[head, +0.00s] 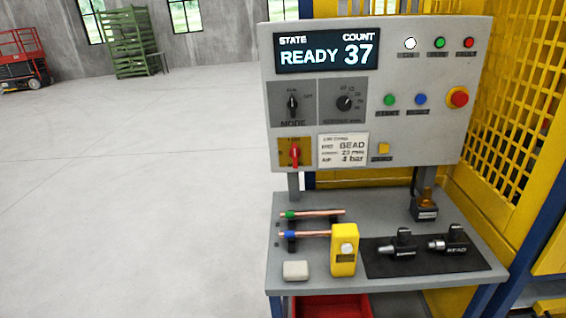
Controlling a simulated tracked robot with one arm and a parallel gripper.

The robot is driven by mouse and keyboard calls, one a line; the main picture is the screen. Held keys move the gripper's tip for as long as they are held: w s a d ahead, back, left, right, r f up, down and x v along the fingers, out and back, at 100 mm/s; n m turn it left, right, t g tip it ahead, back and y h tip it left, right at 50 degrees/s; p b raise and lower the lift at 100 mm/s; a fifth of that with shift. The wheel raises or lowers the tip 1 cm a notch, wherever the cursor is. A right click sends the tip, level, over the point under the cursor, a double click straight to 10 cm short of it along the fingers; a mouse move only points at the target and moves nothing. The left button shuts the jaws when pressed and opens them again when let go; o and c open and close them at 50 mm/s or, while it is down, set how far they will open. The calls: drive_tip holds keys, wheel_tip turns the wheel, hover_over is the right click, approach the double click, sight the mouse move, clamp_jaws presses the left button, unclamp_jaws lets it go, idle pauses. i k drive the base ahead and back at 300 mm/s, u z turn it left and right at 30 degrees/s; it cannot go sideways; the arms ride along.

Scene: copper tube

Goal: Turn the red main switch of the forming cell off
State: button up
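The red main switch (295,154) sits on a yellow plate (284,155) at the lower left of the grey control panel (400,150). Its red handle stands upright. The lettering on the plate is too small to read surely. The panel's display (326,52) is lit and reads READY, count 37. My gripper is not in view, so its fingers and its place relative to the switch are hidden.
Below the panel is a grey bench (385,277) with copper tubes (320,213), a yellow device (344,250) and black tools (402,245) on a dark mat. A red emergency button (457,97) is at the panel's right. Yellow mesh fencing (515,100) stands right. The floor left is clear.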

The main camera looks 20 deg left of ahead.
sight(295, 152)
drive_tip(key=z, duration=0.1)
drive_tip(key=i, duration=0.95)
drive_tip(key=u, duration=0.05)
